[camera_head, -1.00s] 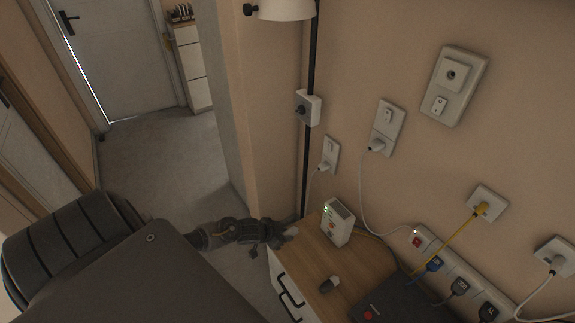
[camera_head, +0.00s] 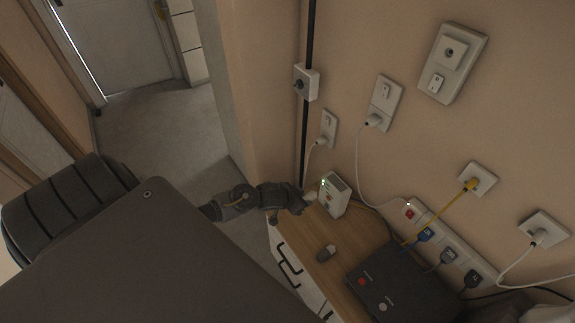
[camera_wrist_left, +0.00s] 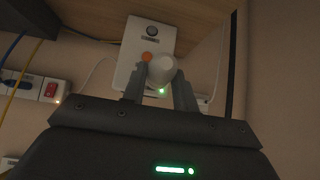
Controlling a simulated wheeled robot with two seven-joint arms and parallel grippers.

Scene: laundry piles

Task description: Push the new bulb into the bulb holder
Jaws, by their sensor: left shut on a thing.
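My left gripper (camera_head: 303,204) is shut on the white, rounded bulb (camera_head: 311,196), at the left end of the wooden cabinet top. In the left wrist view the bulb (camera_wrist_left: 162,68) sits between the two fingers, in front of a white box with an orange button. I cannot tell whether the bulb touches the box. No bulb holder can be made out for certain. My right gripper is not in view.
The white box (camera_head: 335,195) with green lights stands on the wooden cabinet (camera_head: 330,282), with a small dark object (camera_head: 327,253) and a black case (camera_head: 390,285) nearby. A black pole (camera_head: 307,130) rises behind. Cables run to wall sockets.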

